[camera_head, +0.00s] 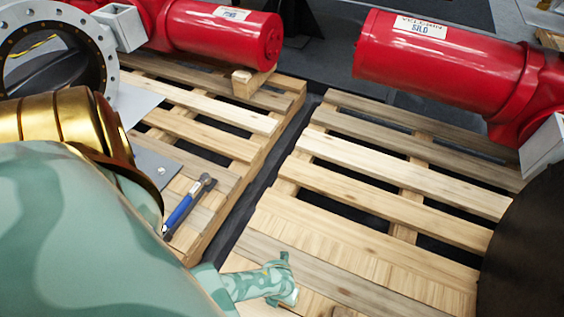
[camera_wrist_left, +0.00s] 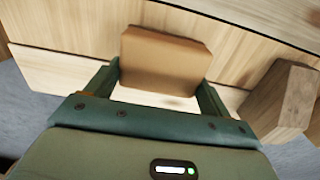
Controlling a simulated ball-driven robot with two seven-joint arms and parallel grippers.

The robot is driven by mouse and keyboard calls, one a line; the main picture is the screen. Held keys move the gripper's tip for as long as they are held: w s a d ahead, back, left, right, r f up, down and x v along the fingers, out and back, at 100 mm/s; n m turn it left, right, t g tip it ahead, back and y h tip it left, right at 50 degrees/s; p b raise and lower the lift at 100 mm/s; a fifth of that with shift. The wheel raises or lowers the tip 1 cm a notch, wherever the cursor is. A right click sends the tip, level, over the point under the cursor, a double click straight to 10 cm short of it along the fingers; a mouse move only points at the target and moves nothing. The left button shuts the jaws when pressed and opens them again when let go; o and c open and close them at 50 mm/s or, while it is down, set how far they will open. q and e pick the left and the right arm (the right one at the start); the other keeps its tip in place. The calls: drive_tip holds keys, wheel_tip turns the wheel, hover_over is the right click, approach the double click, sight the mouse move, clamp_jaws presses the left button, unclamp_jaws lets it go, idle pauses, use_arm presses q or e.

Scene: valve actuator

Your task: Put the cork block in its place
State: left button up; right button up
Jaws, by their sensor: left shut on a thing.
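The cork block (camera_wrist_left: 166,62) is a plain tan-brown block in the left wrist view. My left gripper (camera_wrist_left: 160,85) is shut on it, with one dark green finger at each side. Pale wooden planks lie behind the block in that view. I cannot tell whether the block touches them. In the head view I cannot make out the cork block or the left gripper's fingers. My right gripper is not in view.
Two wooden pallets, left (camera_head: 207,132) and right (camera_head: 375,187), have a dark gap between them. Red cylinders (camera_head: 222,33) (camera_head: 440,60) lie across their far parts. A blue-handled hammer (camera_head: 186,208) lies on the left pallet. A wooden block (camera_wrist_left: 281,100) is right of the gripper.

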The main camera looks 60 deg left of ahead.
use_arm(q)
drive_tip(key=shift+f, duration=0.7)
drive_tip(key=shift+r, duration=0.15)
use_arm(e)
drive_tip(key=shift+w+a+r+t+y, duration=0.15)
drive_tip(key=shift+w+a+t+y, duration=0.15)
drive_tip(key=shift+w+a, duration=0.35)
